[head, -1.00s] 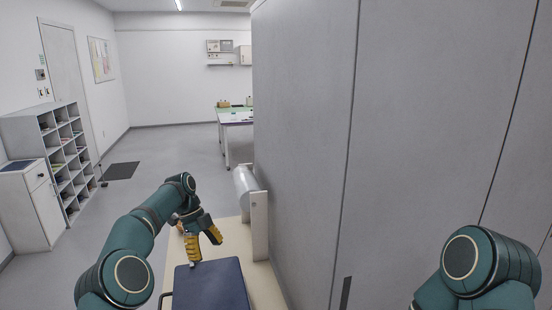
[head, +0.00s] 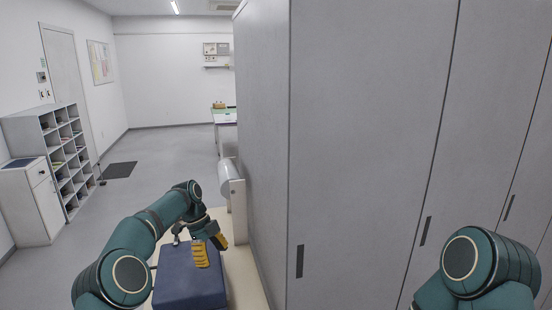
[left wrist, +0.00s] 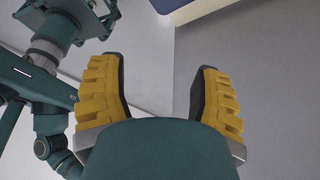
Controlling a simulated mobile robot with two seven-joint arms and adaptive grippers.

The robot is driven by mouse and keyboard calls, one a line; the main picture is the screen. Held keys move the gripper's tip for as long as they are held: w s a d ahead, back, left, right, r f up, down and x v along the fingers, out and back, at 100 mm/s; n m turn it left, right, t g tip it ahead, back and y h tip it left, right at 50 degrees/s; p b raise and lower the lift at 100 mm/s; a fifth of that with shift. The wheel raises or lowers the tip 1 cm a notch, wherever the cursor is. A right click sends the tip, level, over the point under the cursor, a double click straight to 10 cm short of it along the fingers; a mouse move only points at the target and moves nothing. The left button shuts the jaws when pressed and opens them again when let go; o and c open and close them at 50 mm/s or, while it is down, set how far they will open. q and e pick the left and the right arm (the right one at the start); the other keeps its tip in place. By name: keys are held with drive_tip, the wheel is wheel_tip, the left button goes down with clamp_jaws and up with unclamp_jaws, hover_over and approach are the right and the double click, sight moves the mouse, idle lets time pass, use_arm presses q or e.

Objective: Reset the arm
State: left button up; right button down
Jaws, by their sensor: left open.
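My left gripper (head: 212,254) is above a dark blue padded block (head: 186,284) on a cream bench. Its yellow-padded fingers point down and toward the right. In the left wrist view its two fingers (left wrist: 160,66) stand well apart with nothing between them, so it is open and empty. Only a teal part of my right arm shows at the lower right of the head view; the right gripper is out of the picture.
Tall grey cabinets (head: 365,130) fill the right, close to the bench (head: 246,285). A white roll on an upright panel (head: 238,212) stands at the bench's far end. A pigeonhole shelf (head: 72,150) stands left. Open floor (head: 165,160) lies beyond; a table (head: 226,125) is farther back.

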use_arm(q)
drive_tip(key=shift+n, duration=0.9)
drive_tip(key=f, duration=0.1)
drive_tip(key=d+f, duration=0.1)
drive_tip(key=f, duration=0.2)
drive_tip(key=shift+w+d+f, duration=0.2)
drive_tip(key=shift+w+d, duration=0.05)
drive_tip(key=shift+d, duration=0.15)
drive_tip(key=s+d+f+n+t, duration=0.1)
drive_tip(key=s+d+f+n, duration=0.35)
drive_tip(key=f, duration=0.25)
drive_tip(key=s+d+f+n+t, duration=0.1)
drive_tip(key=s+d+f+n, duration=0.3)
drive_tip(key=f, duration=0.3)
drive_tip(key=s+a+f+n+t, duration=0.1)
drive_tip(key=s+f+n, duration=0.1)
drive_tip(key=s+n, duration=0.5)
drive_tip(key=s+a+f+n+t, duration=0.1)
drive_tip(key=s+f+n, duration=0.2)
drive_tip(key=s, duration=1.5)
drive_tip(key=n, duration=0.4)
drive_tip(key=shift+s+a+b, duration=0.3)
drive_tip(key=shift+s, duration=0.05)
drive_tip(key=shift+n, duration=0.25)
